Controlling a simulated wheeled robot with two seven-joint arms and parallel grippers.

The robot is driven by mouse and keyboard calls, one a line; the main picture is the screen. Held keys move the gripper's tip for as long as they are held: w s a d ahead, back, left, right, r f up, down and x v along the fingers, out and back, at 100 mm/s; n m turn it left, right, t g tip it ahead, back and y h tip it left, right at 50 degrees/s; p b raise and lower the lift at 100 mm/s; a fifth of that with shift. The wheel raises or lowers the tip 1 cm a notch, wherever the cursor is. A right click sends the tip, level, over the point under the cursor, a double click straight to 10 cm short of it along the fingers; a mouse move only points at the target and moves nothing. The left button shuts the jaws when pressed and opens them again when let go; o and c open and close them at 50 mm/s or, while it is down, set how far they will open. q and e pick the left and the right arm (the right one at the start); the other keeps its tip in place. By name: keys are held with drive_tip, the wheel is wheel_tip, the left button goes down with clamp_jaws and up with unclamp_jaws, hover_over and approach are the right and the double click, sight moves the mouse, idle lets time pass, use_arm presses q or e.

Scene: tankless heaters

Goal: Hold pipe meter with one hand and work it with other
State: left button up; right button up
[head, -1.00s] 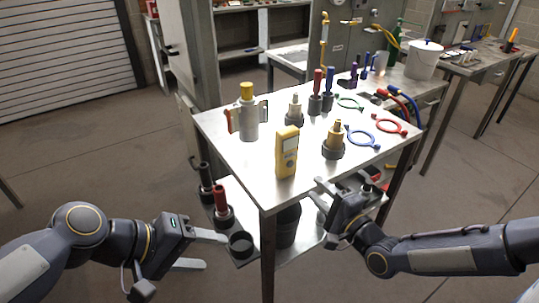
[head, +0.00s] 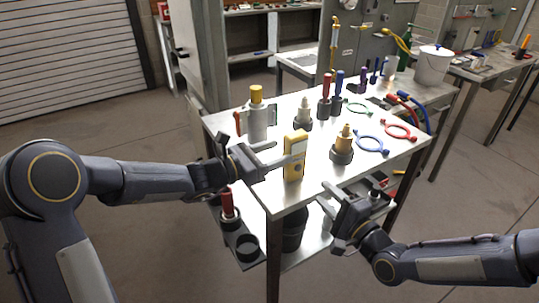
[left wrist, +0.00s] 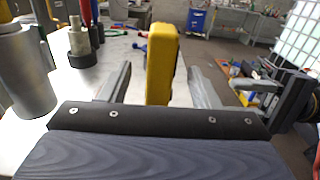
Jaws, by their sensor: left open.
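The yellow pipe meter (head: 294,158) stands upright near the front corner of the metal table (head: 262,190). My left gripper (head: 282,154) is open at the meter's left side. In the left wrist view, the yellow meter (left wrist: 162,62) shows edge-on between the two spread fingers (left wrist: 158,88), with a visible gap on each side. How deep it sits between them is hard to tell. My right gripper (head: 326,197) looks open and empty, low at the table's front edge, to the right of the meter and apart from it.
A grey cylinder with a yellow cap (head: 257,115) stands behind my left gripper. Tools stand farther back. A lower shelf (head: 302,247) holds dark holders.

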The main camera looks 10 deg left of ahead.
sight(296, 146)
use_arm(q)
drive_tip(key=x, duration=0.6)
drive_tip(key=shift+w+d, duration=0.1)
drive_tip(key=shift+d, duration=0.05)
drive_tip(key=c, duration=1.1)
drive_tip(key=shift+c, duration=0.5)
use_arm(e)
clamp_jaws()
idle(0.4)
